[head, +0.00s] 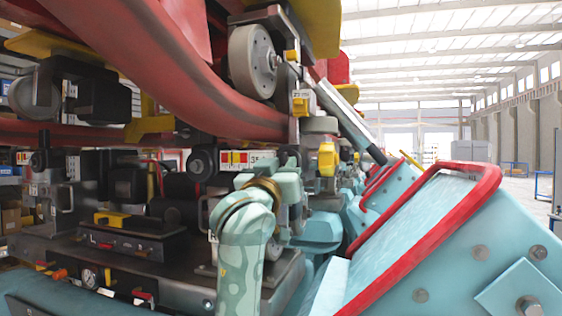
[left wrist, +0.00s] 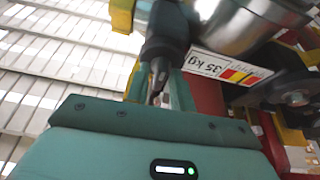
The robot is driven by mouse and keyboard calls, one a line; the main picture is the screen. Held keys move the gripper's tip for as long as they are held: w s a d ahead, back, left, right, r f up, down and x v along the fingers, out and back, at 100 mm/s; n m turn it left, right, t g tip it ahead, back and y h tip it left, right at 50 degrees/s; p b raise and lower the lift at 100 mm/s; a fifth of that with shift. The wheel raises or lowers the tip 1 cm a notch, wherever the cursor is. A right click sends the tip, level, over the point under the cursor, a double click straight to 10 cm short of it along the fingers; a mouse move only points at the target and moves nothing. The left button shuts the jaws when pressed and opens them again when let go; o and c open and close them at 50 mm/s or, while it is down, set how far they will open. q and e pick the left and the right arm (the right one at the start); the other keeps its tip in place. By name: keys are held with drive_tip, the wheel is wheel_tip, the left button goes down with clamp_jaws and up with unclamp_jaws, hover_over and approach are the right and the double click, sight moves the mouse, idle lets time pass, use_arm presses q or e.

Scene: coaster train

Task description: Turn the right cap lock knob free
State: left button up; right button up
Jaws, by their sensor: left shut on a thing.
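My left gripper (head: 288,160) is at the end of my teal arm, beside the train's side, small and partly hidden by the arm in the head view. In the left wrist view its two teal fingers (left wrist: 161,88) are close around the tip of a dark knob-like part (left wrist: 166,38), shut on it. This part sits beside a white label (left wrist: 226,66) reading 35 kg and a shiny metal cylinder. I cannot tell for certain that it is the right cap lock knob, or how far it is turned. My right gripper is not in view.
A grey wheel (head: 252,62) and a curved red rail (head: 150,62) are above my gripper. A yellow round part (head: 327,158) stands just right of it. A teal panel with a red rim (head: 425,235) fills the lower right. The hall beyond looks open.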

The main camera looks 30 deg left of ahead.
use_arm(q)
drive_tip(key=o, duration=0.7)
drive_tip(key=shift+s, duration=0.15)
drive_tip(key=b+v, duration=0.7)
drive_tip(key=v, duration=0.9)
drive_tip(key=shift+b, duration=0.35)
drive_tip(key=shift+d, duration=0.1)
drive_tip(key=shift+f, duration=0.15)
